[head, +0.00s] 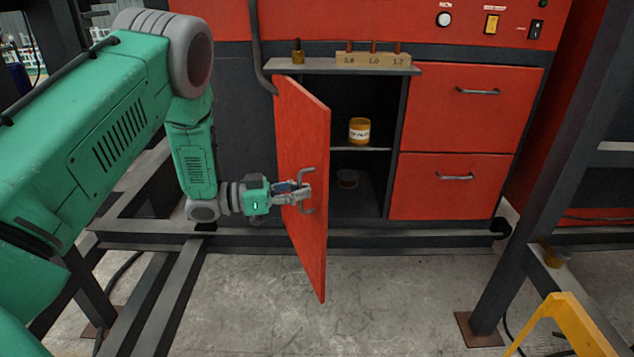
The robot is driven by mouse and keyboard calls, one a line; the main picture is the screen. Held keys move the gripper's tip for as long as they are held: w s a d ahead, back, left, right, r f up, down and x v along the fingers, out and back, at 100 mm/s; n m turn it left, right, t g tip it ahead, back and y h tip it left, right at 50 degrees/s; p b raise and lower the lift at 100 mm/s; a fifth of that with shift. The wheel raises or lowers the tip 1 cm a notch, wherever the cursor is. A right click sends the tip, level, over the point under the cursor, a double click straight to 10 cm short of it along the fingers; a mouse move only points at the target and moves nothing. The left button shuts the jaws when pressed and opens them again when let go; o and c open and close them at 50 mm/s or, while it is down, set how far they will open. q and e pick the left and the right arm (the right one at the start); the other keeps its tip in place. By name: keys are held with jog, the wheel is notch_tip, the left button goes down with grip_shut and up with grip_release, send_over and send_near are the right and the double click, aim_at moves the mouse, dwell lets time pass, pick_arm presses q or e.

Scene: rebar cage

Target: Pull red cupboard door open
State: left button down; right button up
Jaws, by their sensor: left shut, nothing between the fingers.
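The red cupboard door (312,245) stands swung outward from its cupboard, hinged on the left. My right gripper does not show.
Two red drawers with handles (478,91) are right of the opening. A ledge (320,65) above holds a small brass piece (298,53) and a block (373,60) with nozzles. Dark metal frames (515,190) stand at both sides. Concrete floor (390,300) before the door is clear.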

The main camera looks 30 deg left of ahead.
pick_arm(q)
jog(key=v, duration=0.3)
jog(key=shift+s+a+r+p, duration=0.1)
jog(key=shift+a+r+p, duration=0.1)
jog(key=shift+p, duration=0.1)
jog(key=c, duration=2)
grip_release()
jog(key=shift+s+a+f, duration=0.1)
jog(key=shift+s+a, duration=0.1)
jog(key=shift+s, duration=0.05)
jog(key=shift+c, duration=0.2)
jog(key=o, duration=0.4)
jog(key=shift+w, duration=0.1)
jog(key=shift+o, duration=0.2)
jog(key=v, duration=1.1)
jog(key=shift+d+f, duration=0.1)
jog(key=shift+d, duration=0.05)
